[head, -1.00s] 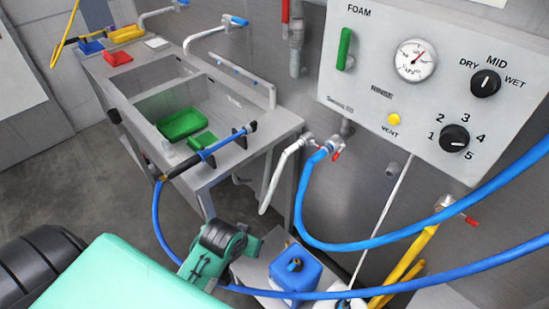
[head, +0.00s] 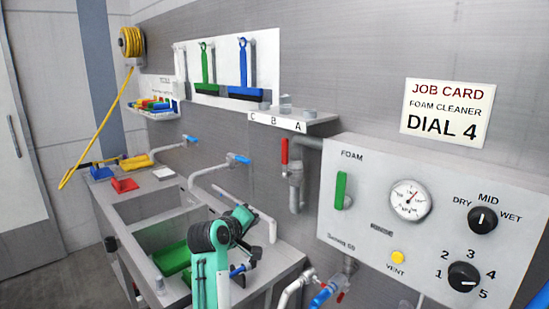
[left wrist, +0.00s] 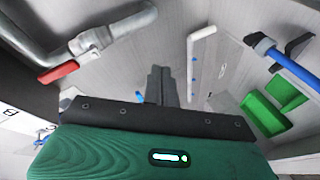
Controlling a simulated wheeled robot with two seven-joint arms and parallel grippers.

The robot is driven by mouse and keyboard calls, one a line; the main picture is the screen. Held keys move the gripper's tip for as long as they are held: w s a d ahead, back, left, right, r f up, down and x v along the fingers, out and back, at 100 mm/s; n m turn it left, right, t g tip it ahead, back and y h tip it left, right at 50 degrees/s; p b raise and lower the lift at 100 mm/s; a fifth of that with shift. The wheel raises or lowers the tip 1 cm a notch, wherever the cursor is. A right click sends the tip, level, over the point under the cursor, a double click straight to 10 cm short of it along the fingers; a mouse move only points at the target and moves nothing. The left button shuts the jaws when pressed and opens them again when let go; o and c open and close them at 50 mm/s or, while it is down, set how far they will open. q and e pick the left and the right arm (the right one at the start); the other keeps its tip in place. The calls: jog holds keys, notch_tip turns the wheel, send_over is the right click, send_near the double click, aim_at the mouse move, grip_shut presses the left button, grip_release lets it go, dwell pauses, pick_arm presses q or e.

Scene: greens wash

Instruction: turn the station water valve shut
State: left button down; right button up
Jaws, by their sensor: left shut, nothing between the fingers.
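The station valve has a red lever (head: 284,151) on a grey vertical pipe (head: 295,190), left of the foam panel. The lever stands upright, about parallel to the pipe. In the left wrist view a red lever (left wrist: 58,72) shows at the upper left beside a grey pipe fitting. My left gripper (head: 243,216) is raised in front of the sink, below and left of the lever and apart from it. Its dark fingers (left wrist: 158,85) are together and empty in the left wrist view. My right gripper is out of view.
The foam panel (head: 375,235) with dials stands right of the valve. A job card (head: 447,113) reads DIAL 4. A labelled shelf (head: 300,120) is above the valve. The sink holds green items (head: 172,259). Blue-handled taps (head: 238,159) are on the wall at left.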

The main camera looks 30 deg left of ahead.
aim_at(285, 159)
pick_arm(q)
jog(key=w+a+r+n+t, duration=0.2)
jog(key=w+r+n, duration=0.1)
jog(key=r, duration=0.5)
jog(key=w+a+r+n+t, duration=0.2)
jog(key=w+r, duration=0.1)
jog(key=r, duration=0.4)
jog(key=w+d+r+p, duration=0.1)
jog(key=w+d+p, duration=0.2)
jog(key=w+p, duration=0.2)
jog(key=w, duration=0.3)
jog(key=shift+w+d+r+p, duration=0.15)
jog(key=shift+d+p, duration=0.15)
jog(key=shift+p, duration=0.1)
